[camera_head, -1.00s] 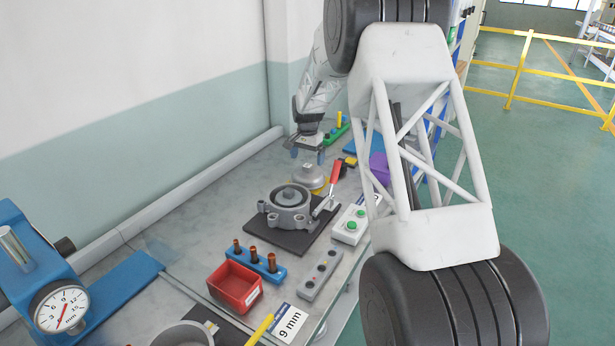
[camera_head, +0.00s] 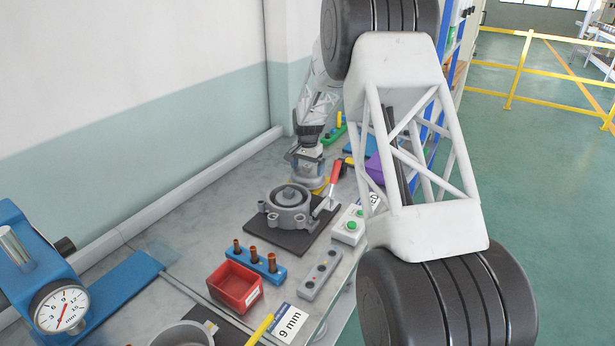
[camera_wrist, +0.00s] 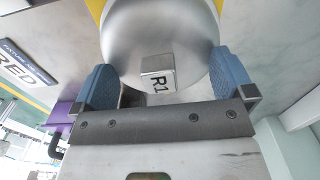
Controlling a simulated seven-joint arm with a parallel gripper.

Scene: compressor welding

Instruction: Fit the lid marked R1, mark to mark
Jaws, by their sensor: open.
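The grey metal lid (camera_wrist: 185,35) fills the upper middle of the wrist view, with a small tab marked R1 (camera_wrist: 158,82) facing my gripper. My gripper (camera_wrist: 165,85) is open, its two blue finger pads on either side of the lid's near part. I cannot tell if the pads touch it. In the head view my gripper (camera_head: 308,172) is low over the lid, which it mostly hides, on a yellow base (camera_head: 321,190). The grey compressor body (camera_head: 289,205) sits on a dark plate (camera_head: 290,238), nearer the camera. No mark on it is readable.
A red-handled clamp (camera_head: 335,174) stands right of the body, close to my gripper. A button box (camera_head: 349,226), a blue rack of copper pieces (camera_head: 258,266) and a red bin (camera_head: 235,287) stand nearer. A purple object (camera_head: 375,168) is to the right.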

